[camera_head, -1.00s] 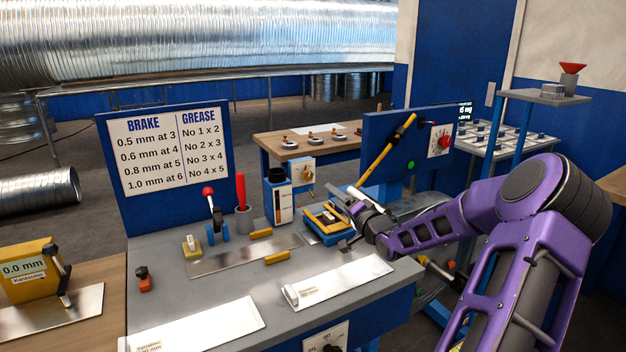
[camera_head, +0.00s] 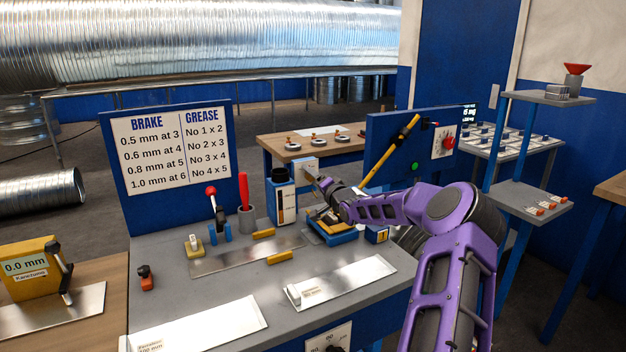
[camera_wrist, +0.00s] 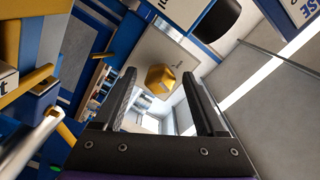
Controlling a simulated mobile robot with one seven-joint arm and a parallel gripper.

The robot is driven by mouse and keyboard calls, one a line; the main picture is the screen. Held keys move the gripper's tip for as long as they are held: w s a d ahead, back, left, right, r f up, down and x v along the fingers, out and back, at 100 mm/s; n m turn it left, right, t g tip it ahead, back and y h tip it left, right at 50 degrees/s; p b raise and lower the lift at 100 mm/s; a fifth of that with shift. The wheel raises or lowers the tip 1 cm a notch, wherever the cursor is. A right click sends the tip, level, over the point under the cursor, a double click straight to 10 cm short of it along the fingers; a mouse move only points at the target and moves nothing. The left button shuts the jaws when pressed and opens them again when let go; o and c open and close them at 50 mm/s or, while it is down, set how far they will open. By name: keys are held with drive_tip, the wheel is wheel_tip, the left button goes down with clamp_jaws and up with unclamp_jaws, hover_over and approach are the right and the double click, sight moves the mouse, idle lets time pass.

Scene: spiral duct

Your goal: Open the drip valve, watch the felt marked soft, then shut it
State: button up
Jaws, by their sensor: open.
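The drip valve appears to be the yellow faceted knob (camera_wrist: 161,79) on a pale plate in the wrist view. My gripper (camera_wrist: 158,88) is open, with its two dark fingers either side of the knob's line and a gap at each side. In the head view my gripper (camera_head: 312,176) is in front of the pale valve box (camera_head: 299,166) and hides the knob. A blue tray (camera_head: 337,238) with yellow and dark pieces sits below my wrist, partly covered. I cannot read a felt marked soft in either view.
A dark-topped canister with a white label (camera_head: 286,203) stands just left of my gripper. A red-handled tool (camera_head: 244,190) and a small red-knobbed lever (camera_head: 211,191) stand further left. A blue panel with a yellow bar (camera_head: 390,150) rises behind my arm.

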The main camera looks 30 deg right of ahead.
clamp_jaws()
idle(0.4)
drive_tip(key=shift+n, duration=0.4)
drive_tip(key=n+b, duration=0.2)
drive_tip(key=n, duration=0.9)
idle(0.6)
unclamp_jaws()
drive_tip(key=shift+s, duration=0.1)
